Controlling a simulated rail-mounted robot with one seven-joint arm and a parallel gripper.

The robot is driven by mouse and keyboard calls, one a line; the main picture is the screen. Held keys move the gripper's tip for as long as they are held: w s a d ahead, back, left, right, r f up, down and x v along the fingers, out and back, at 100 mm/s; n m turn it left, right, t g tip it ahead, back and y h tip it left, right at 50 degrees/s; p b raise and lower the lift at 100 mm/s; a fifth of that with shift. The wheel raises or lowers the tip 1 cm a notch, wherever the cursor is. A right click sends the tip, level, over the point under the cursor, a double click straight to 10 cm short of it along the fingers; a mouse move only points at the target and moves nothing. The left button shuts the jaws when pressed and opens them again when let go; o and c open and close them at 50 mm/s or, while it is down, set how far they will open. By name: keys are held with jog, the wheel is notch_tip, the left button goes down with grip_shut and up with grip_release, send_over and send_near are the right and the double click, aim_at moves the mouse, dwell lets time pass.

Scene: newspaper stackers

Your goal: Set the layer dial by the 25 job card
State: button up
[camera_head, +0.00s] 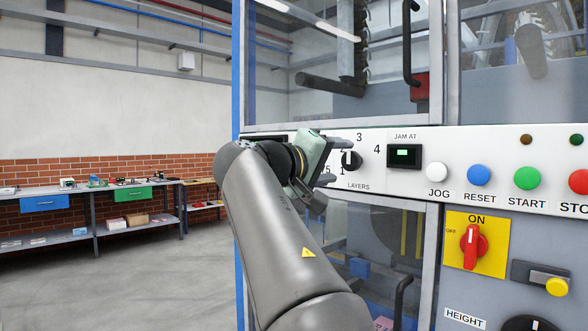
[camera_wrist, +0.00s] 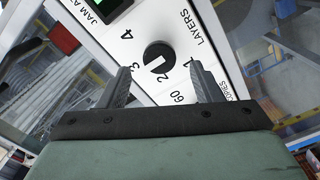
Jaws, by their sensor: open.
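The layer dial (camera_head: 351,160) is a black round knob on the white panel, above the word LAYERS, with marks 1 to 4 around it. It also shows in the wrist view (camera_wrist: 159,56). Its white pointer line seems to point between 2 and 3. My gripper (camera_head: 342,162) is open in front of the panel, at the dial. In the wrist view its two dark fingers (camera_wrist: 160,70) stand apart on either side of the knob, with nothing between them that I can see being gripped. Contact cannot be told. No 25 job card can be made out.
Right of the dial are the JAM AT display (camera_head: 403,155), JOG button (camera_head: 436,172), RESET button (camera_head: 479,175), START button (camera_head: 527,178) and red switch (camera_head: 473,247). Door handles (camera_head: 408,45) protrude above and below. A workbench (camera_head: 95,190) stands far left, with open floor before it.

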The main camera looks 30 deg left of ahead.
jog(key=b+v, duration=0.1)
jog(key=v, duration=1.3)
